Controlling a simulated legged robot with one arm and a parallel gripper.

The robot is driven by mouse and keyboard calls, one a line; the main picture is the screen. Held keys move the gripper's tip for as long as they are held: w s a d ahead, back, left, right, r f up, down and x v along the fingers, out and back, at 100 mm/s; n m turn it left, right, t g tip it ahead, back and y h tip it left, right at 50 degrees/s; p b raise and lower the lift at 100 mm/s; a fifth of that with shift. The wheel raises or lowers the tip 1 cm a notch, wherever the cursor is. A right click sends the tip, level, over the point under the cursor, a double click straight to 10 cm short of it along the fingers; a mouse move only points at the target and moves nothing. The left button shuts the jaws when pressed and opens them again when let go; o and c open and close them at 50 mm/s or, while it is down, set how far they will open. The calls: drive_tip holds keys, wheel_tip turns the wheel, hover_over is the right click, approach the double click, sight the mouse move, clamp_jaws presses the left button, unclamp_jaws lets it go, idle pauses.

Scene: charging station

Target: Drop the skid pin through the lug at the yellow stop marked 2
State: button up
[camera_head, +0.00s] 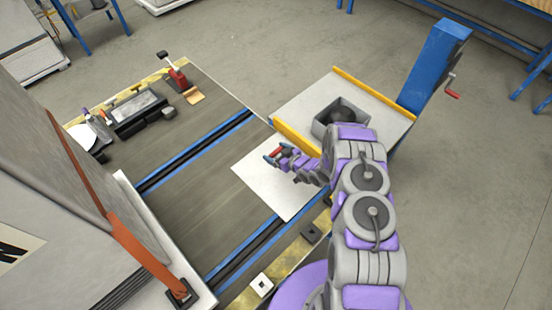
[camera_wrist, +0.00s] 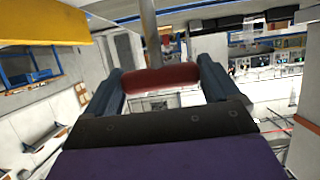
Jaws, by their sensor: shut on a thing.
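The skid pin shows in the wrist view as a red grip (camera_wrist: 160,79) with a grey metal shaft (camera_wrist: 148,32) running up out of the picture. My gripper (camera_wrist: 160,84) is shut on the red grip, one dark finger on each side. In the head view my gripper (camera_head: 284,156) holds the small red pin (camera_head: 273,155) above a pale plate (camera_head: 270,185), beside the near yellow bar of a raised table. Yellow edging (camera_head: 240,300) at the deck's front bears a pale square with a hole (camera_head: 262,284) and a dark square block (camera_head: 311,232). I cannot make out a number 2 or tell which is the lug.
The raised table (camera_head: 300,105) has yellow bars and a grey open box (camera_head: 341,118). A blue post (camera_head: 433,65) with a red crank stands behind it. A large grey case (camera_head: 60,200) with an orange strap stands left. Tools lie at the deck's far left.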

sight(276, 158)
wheel_tip(276, 158, down, 4)
drive_tip(key=shift+a+r+b, duration=0.15)
drive_tip(key=shift+b, duration=0.45)
drive_tip(key=shift+a+r, duration=0.1)
drive_tip(key=shift+a, duration=0.05)
drive_tip(key=o, duration=0.8)
drive_tip(key=shift+o, duration=0.2)
drive_tip(key=p+v, duration=0.2)
drive_tip(key=v, duration=1)
drive_tip(key=shift+p, duration=0.35)
